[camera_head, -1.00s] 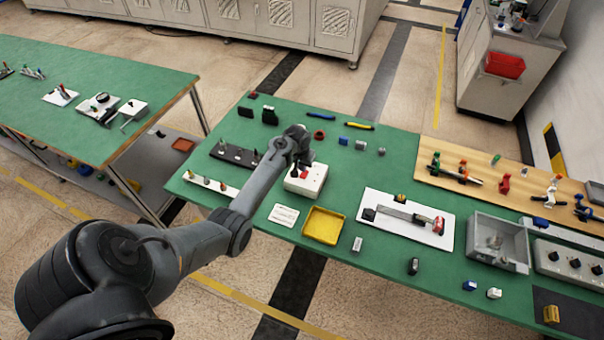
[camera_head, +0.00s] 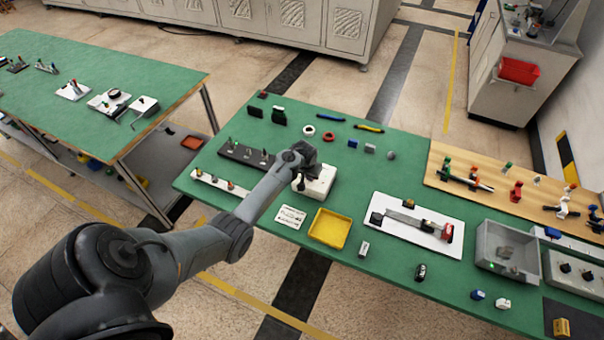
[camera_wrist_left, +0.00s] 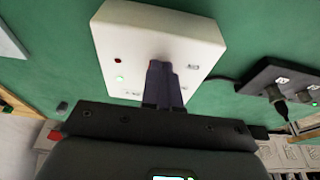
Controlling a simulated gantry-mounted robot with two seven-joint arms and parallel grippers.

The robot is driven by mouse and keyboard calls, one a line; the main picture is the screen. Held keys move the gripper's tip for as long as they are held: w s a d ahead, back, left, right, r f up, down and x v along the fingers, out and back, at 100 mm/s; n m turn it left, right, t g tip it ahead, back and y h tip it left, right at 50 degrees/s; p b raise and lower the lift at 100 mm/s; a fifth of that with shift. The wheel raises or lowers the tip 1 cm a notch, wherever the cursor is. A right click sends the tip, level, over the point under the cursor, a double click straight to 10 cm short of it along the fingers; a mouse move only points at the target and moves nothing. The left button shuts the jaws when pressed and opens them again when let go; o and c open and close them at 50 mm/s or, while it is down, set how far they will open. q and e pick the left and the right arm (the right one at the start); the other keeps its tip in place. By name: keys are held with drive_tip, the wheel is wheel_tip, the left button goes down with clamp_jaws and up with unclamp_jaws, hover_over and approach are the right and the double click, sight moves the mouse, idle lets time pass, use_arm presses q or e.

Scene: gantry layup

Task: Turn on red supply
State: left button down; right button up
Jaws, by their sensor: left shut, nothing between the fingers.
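A white box (camera_head: 320,182) stands on the green table in the head view, partly covered by my left gripper. In the left wrist view the white box (camera_wrist_left: 140,32) fills the upper middle. Its face has a small red dot (camera_wrist_left: 117,61) and a glowing green light (camera_wrist_left: 119,78). My left gripper (camera_head: 299,184) is at the box's near-left side. Its fingers (camera_wrist_left: 162,70) are shut, empty, and overlap the box face in the wrist view. I cannot tell whether they touch it, and they hide part of the face. My right gripper is not in view.
A black strip with plugs (camera_head: 240,153) lies left of the box and a cable runs near it. A yellow tray (camera_head: 318,241), a white card (camera_head: 290,216) and a white board (camera_head: 381,236) lie nearby. Bare green table lies between the box and the board.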

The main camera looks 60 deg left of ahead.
use_arm(q)
drive_tip(key=shift+w+r, duration=0.15)
drive_tip(key=shift+w, duration=0.05)
drive_tip(key=shift+w+a+r, duration=0.35)
drive_tip(key=shift+w+a, duration=0.05)
drive_tip(key=shift+w, duration=0.1)
idle(0.4)
drive_tip(key=p+v, duration=0.5)
drive_tip(key=shift+w+a, duration=0.25)
drive_tip(key=shift+w, duration=0.1)
drive_tip(key=shift+s+d+r, duration=0.2)
drive_tip(key=shift+s+r, duration=0.05)
drive_tip(key=shift+r, duration=0.05)
drive_tip(key=s+d+p+v, duration=0.1)
drive_tip(key=v, duration=0.7)
drive_tip(key=shift+s+f, duration=0.15)
drive_tip(key=shift+s, duration=0.15)
drive_tip(key=shift+s, duration=0.1)
